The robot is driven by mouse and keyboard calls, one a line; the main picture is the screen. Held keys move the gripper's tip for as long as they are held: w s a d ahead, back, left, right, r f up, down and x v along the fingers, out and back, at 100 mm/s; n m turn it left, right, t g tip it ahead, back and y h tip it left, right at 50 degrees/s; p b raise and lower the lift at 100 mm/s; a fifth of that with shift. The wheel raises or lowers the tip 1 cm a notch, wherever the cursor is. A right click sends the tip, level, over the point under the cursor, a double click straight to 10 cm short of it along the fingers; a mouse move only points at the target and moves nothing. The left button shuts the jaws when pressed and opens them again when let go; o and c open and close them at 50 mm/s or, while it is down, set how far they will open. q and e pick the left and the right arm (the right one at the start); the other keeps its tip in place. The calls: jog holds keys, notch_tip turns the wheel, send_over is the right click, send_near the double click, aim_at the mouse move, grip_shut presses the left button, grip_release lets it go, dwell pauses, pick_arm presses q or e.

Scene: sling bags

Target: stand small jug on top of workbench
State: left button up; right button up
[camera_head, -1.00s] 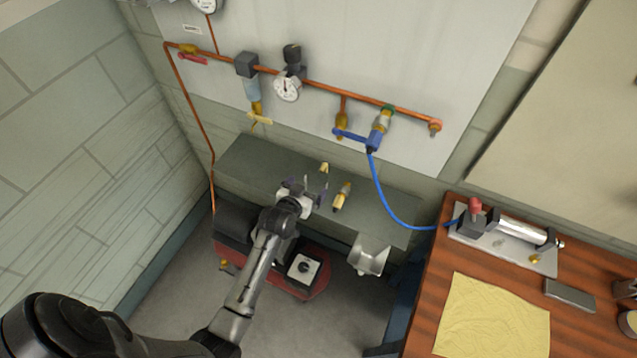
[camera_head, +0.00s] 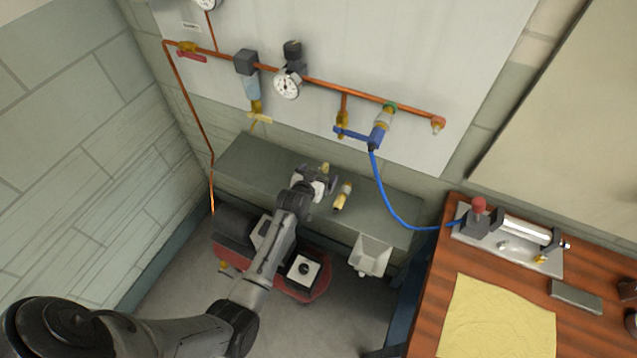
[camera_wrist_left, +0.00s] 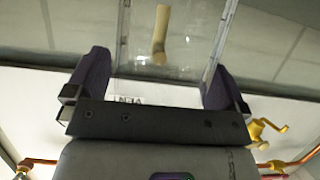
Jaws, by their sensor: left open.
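My left gripper (camera_head: 322,182) is over the grey shelf below the copper pipe in the head view. In the left wrist view its dark purple fingers (camera_wrist_left: 157,75) stand apart. A clear, straight-sided vessel (camera_wrist_left: 125,40), which looks like the small jug, is between them, with a tan rod-like part showing in or behind it. Whether the fingers touch it cannot be told. In the head view the wrist mostly hides it. The workbench (camera_head: 423,318) has a brown wooden top at the lower right. My right gripper is out of view.
A brass fitting (camera_head: 342,195) lies on the grey shelf (camera_head: 245,160) right of my gripper. A white holder (camera_head: 370,254) hangs at its front edge. A blue hose (camera_head: 384,198) runs to a clamp plate on the bench. A yellow cloth (camera_head: 497,318) and grey block (camera_head: 576,296) lie there.

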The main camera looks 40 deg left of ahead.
pick_arm(q)
jog(key=shift+c, duration=0.2)
jog(key=c, duration=0.9)
jog(key=shift+r, duration=0.1)
